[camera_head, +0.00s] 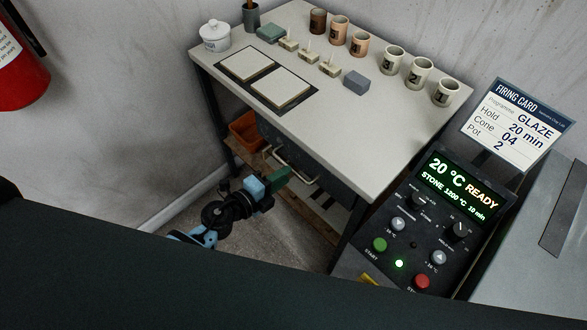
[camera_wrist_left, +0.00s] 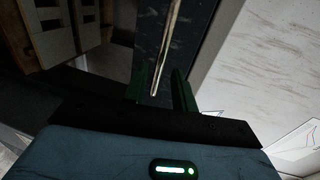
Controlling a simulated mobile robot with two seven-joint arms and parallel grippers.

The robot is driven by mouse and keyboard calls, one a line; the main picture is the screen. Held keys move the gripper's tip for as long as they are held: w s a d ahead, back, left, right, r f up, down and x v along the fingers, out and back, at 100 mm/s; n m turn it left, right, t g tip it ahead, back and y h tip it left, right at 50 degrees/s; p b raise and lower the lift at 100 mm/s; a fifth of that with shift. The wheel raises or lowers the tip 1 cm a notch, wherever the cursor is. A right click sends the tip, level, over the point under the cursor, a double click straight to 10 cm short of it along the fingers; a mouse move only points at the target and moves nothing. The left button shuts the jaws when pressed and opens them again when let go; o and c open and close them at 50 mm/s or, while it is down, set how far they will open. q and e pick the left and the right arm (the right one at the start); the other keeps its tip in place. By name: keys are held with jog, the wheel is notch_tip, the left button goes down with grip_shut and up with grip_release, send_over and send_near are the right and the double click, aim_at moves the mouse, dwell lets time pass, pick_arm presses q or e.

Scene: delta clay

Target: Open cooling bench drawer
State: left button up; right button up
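The cooling bench (camera_head: 330,85) is a pale-topped table with a dark drawer (camera_head: 325,178) under its front edge. The drawer has a pale metal bar handle (camera_head: 297,168) and looks shut. My left gripper (camera_head: 279,176) has green fingers and is at the left end of the handle. In the left wrist view the handle (camera_wrist_left: 169,45) runs lengthwise toward the gap between the two fingers (camera_wrist_left: 163,82), which stand apart. I cannot tell whether they touch it. The drawer front (camera_wrist_left: 150,40) shows dark behind the handle. My right gripper is not in view.
Pots (camera_head: 420,72), tiles (camera_head: 247,64), small test pieces and a lidded jar (camera_head: 215,35) stand on the bench top. An orange bin (camera_head: 243,131) sits on a lower shelf. A kiln control panel (camera_head: 420,225) stands close at the right, with a firing card (camera_head: 515,122) above.

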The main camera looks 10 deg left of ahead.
pick_arm(q)
jog(key=shift+b+x, duration=0.35)
jog(key=shift+x, duration=1.95)
grip_shut()
